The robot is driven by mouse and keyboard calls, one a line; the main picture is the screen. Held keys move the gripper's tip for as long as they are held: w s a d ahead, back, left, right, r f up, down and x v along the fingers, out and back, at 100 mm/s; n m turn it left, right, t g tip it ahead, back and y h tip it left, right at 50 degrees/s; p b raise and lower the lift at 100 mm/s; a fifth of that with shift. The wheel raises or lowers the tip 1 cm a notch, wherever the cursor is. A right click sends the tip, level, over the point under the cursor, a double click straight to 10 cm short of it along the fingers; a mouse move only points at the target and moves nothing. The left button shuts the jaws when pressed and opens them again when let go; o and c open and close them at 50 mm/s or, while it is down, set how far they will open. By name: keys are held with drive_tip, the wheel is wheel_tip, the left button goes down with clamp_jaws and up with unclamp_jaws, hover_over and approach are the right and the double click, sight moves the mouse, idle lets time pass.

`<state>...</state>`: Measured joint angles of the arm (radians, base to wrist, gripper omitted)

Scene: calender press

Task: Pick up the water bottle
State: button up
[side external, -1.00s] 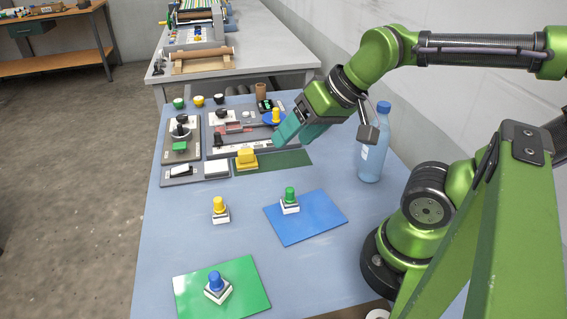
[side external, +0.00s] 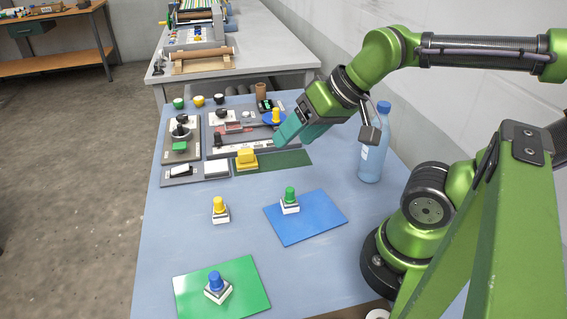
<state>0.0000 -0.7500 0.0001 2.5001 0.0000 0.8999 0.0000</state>
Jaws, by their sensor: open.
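The water bottle (side external: 372,158) is clear blue with a blue cap and a pale label. It stands upright at the right side of the blue table, near the wall. My gripper (side external: 284,142) has teal fingers and points down and to the left, above the table's middle. It is to the left of the bottle and apart from it, with nothing seen between the fingers. The gap between the fingers is hard to see from this side. A dark piece on my wrist (side external: 369,134) overlaps part of the bottle in this view.
Control panels (side external: 225,140) with knobs and a yellow block (side external: 246,158) lie left of and below my gripper. A blue mat (side external: 318,225) holds a green-topped stamp-like piece; a green mat (side external: 250,290) holds a blue-topped one. Table space before the bottle is clear.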

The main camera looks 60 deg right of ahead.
drive_tip(key=shift+d, duration=0.1)
drive_tip(key=w+d+r+m+g+h, duration=0.1)
drive_tip(key=w+d+m+h, duration=0.15)
drive_tip(key=d, duration=0.65)
wheel_tip(320, 180, up, 10)
drive_tip(key=n+g, duration=0.6)
hover_over(385, 104)
drive_tip(key=shift+n+y, duration=0.25)
drive_tip(key=f, duration=1.1)
drive_tip(key=shift+w+d+f, duration=0.1)
drive_tip(key=shift+w+d, duration=0.1)
drive_tip(key=shift+d, duration=0.05)
drive_tip(key=shift+s+a+f, duration=0.1)
drive_tip(key=shift+f, duration=1.25)
drive_tip(key=shift+s+a+f, duration=0.1)
drive_tip(key=shift+f, duration=1.25)
